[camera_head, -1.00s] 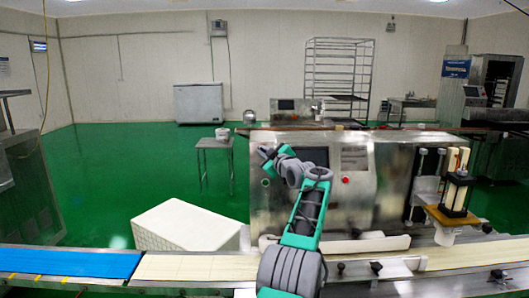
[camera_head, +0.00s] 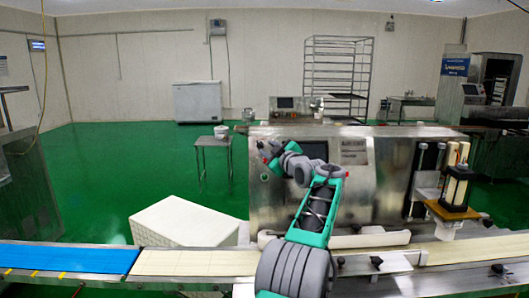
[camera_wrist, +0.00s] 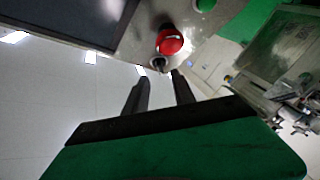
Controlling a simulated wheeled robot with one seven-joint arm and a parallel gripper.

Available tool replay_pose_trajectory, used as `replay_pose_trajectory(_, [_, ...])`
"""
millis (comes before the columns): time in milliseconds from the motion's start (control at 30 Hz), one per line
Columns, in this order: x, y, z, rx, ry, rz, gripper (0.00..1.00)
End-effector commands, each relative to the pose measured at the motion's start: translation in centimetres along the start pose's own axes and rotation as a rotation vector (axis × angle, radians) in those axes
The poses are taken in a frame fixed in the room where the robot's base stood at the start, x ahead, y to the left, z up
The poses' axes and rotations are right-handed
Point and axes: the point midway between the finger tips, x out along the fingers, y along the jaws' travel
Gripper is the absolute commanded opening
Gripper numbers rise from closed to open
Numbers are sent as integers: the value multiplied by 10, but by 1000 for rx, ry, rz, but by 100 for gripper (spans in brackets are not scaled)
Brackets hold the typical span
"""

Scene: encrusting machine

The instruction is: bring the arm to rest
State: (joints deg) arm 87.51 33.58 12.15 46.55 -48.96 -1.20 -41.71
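My arm (camera_head: 318,205) reaches up in front of the steel encrusting machine (camera_head: 365,190), with its elbow bent and its end pointing to the upper left. My gripper is small in the head view (camera_head: 264,148), in front of the machine's upper left part. In the wrist view its two dark fingers (camera_wrist: 160,78) stand apart with nothing between them. A red button (camera_wrist: 169,40) on a steel panel shows beyond the fingertips. I cannot tell how far it is from them.
A conveyor runs along the front, with a blue belt section (camera_head: 70,259) and a cream section (camera_head: 195,263). A white crate (camera_head: 185,222) stands behind it. A steel table (camera_head: 213,142) and a white freezer (camera_head: 198,103) stand farther back. Green floor is open at left.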

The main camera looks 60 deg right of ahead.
Motion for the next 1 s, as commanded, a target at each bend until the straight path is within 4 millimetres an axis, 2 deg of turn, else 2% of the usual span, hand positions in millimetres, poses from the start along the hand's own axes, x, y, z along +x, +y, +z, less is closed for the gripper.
replay_pose_trajectory(100, [-21, -1, 2, 0, 0, 1, 31])
replay_pose_trajectory(200, [-29, -1, 1, 0, 0, 1, 31])
replay_pose_trajectory(567, [-31, 0, 0, 1, 0, 0, 31])
replay_pose_trajectory(667, [-27, -7, -7, 7, -1, -13, 31])
replay_pose_trajectory(767, [-10, -40, -33, 43, -15, -69, 31])
replay_pose_trajectory(867, [10, -103, -79, 102, -51, -171, 31])
replay_pose_trajectory(900, [14, -133, -98, 130, -74, -219, 31])
replay_pose_trajectory(967, [16, -180, -125, 169, -111, -290, 31])
replay_pose_trajectory(1000, [13, -211, -142, 192, -138, -337, 31])
